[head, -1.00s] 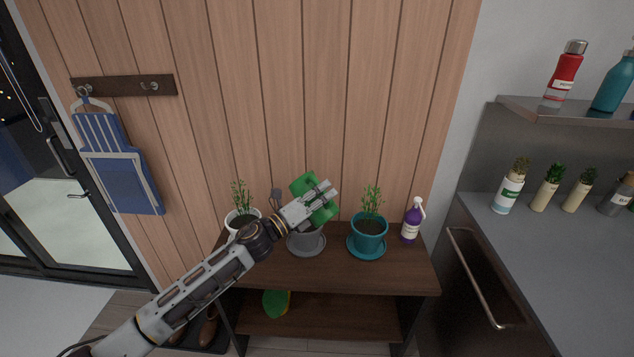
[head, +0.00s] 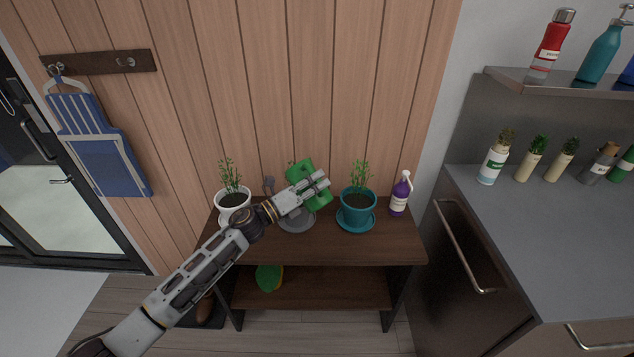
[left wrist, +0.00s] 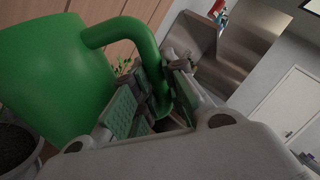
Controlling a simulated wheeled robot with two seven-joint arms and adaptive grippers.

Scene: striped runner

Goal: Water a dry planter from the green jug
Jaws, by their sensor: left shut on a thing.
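The green jug (head: 299,171) is held above the low bench, tilted, over the middle planter. My left gripper (head: 320,182) is shut on its handle; the left wrist view shows the handle (left wrist: 137,36) between the fingers and the jug body (left wrist: 55,75) at left. The white planter (head: 232,199) stands at the left of the bench and the teal planter (head: 357,212) at the right, both with green plants and dark soil. The grey middle planter is mostly hidden behind jug and gripper; its saucer (head: 297,226) shows. My right gripper is out of view.
A purple spray bottle (head: 399,195) stands right of the teal planter. The bench top (head: 330,246) is clear along its front. A green and yellow item (head: 269,277) lies on the lower shelf (head: 325,292). A counter (head: 540,240) is at right.

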